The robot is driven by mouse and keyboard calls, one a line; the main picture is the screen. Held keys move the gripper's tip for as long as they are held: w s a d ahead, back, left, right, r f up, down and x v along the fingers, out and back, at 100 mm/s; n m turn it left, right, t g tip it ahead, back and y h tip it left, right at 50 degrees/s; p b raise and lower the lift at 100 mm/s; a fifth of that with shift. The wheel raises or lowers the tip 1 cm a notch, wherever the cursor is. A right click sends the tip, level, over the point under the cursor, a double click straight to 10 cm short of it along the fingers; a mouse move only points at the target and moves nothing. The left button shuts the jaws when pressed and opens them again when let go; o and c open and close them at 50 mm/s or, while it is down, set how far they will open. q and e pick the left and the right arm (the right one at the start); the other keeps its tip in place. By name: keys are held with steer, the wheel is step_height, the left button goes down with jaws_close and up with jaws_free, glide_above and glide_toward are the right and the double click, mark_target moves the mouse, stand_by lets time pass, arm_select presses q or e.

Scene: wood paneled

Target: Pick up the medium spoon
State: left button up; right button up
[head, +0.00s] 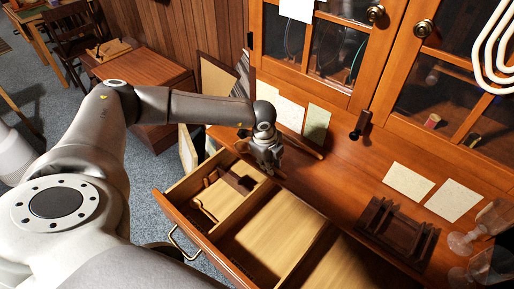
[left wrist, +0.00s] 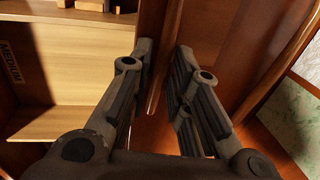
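My left gripper (head: 268,165) points down at the back edge of the open drawer, beside its left compartment. In the left wrist view its fingers (left wrist: 163,48) are apart, and I see nothing clamped between them. A narrow wooden strip shows beyond the fingers; I cannot tell whether it is an edge or a handle. A slim wooden piece (head: 303,146) lies on the counter just right of the gripper; I cannot tell whether it is the spoon. The word MEDIUM marks a drawer compartment wall (left wrist: 9,63). No spoon is clearly recognizable. My right gripper is not in view.
The open drawer (head: 229,219) has dividers; its left compartment holds small brown wooden pieces (head: 239,182), and the others look empty. On the counter (head: 345,172) are paper cards (head: 317,124), a dark wooden rack (head: 397,232) and clear glassware (head: 477,241). Glazed cabinet doors rise behind.

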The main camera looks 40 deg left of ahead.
arm_select(q)
steer(key=shift+f, duration=0.1)
jaws_close()
